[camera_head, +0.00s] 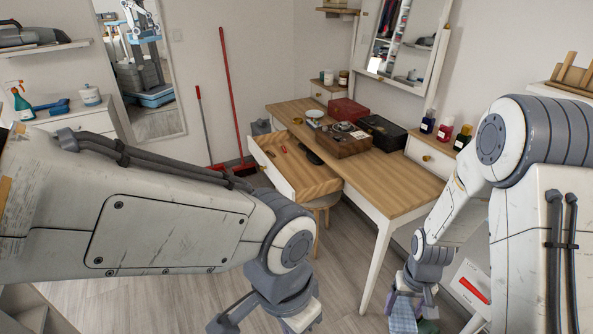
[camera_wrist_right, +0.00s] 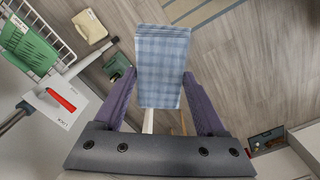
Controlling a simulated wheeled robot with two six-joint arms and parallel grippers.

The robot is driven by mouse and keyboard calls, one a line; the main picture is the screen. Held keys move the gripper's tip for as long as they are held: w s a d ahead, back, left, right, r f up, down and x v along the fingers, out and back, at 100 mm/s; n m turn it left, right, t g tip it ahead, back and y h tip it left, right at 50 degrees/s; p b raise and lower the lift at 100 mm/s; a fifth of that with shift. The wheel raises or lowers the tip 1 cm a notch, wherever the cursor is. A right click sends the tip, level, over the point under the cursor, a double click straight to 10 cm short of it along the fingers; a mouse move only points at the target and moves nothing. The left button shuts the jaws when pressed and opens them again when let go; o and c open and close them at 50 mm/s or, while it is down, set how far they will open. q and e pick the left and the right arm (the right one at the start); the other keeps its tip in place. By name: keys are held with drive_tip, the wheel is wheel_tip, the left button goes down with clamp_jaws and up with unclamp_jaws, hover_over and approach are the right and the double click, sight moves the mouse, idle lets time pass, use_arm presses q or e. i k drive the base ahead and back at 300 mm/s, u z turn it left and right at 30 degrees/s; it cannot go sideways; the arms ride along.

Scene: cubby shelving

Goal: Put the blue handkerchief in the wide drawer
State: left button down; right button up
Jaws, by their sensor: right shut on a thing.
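The blue checked handkerchief (camera_wrist_right: 162,60) hangs between the purple fingers of my right gripper (camera_wrist_right: 160,76), which is shut on it. In the head view the handkerchief (camera_head: 403,316) shows at the bottom edge, partly cut off, below my right gripper (camera_head: 408,298). It is held low, to the right of the desk's front leg. The wide drawer (camera_head: 318,184) is pulled out from the wooden desk's front and holds a small red item and a few other small things. My left gripper (camera_head: 262,322) is at the bottom edge, its fingertips cut off.
The desk (camera_head: 392,186) carries a red box (camera_head: 347,110), a wooden box (camera_head: 343,143) and a black case (camera_head: 382,131). A stool (camera_head: 322,203) stands under the drawer. A wire basket (camera_wrist_right: 35,45) and a green item (camera_wrist_right: 118,66) are in the wrist view. Floor before the desk is clear.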

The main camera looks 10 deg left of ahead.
sight(316, 175)
drive_tip(key=u, duration=0.65)
drive_tip(key=i, duration=0.55)
drive_tip(key=u, duration=0.7)
drive_tip(key=i, duration=1.2)
drive_tip(key=z, duration=1.25)
drive_tip(key=i, duration=0.85)
drive_tip(key=z, duration=0.1)
